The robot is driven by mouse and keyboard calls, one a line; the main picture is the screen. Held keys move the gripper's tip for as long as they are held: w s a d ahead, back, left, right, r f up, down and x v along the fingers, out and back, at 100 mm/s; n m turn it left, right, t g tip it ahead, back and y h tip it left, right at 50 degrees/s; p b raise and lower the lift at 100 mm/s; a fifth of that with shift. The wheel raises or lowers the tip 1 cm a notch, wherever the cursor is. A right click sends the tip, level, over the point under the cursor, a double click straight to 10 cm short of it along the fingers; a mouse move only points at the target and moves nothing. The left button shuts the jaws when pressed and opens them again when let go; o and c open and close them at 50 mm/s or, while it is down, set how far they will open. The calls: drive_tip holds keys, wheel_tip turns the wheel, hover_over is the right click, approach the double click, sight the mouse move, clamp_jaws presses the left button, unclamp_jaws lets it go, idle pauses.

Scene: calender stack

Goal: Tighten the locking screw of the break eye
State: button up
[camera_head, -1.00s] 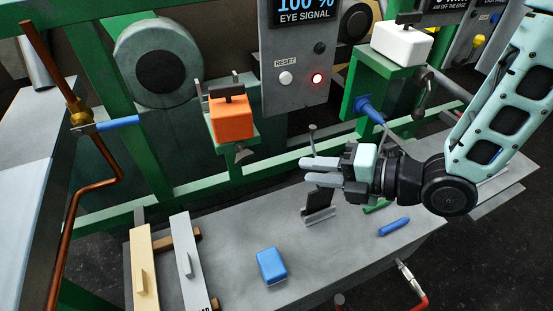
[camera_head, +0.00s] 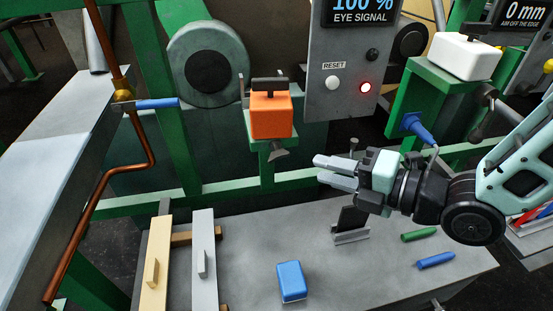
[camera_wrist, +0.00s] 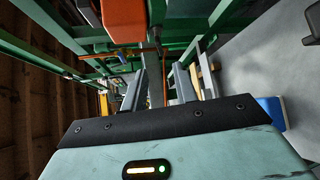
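An orange box-shaped eye (camera_head: 271,116) with a black top piece sits on a green bracket, left of the signal panel. A grey screw knob (camera_head: 279,153) sticks out below it at the bracket; I take this as the locking screw. Whether it is tight cannot be told. My gripper (camera_head: 319,169) is open and empty, fingers pointing left, to the right of and slightly lower than the knob in the picture, apart from it. In the wrist view, the two spread fingers (camera_wrist: 160,64) point toward the green frame, and the orange eye (camera_wrist: 124,20) shows at the top.
The panel (camera_head: 345,65) reads 100 % eye signal, with a lit red lamp. A white eye (camera_head: 465,56) stands on a green bracket at right. Below, a grey bench (camera_head: 240,275) holds a blue block (camera_head: 291,281), pens and two boards. Green rails run behind.

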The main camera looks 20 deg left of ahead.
sight(281, 159)
drive_tip(key=p+x, duration=0.2)
drive_tip(key=x, duration=0.9)
drive_tip(key=shift+a+p, duration=0.25)
drive_tip(key=shift+p, duration=0.1)
clamp_jaws()
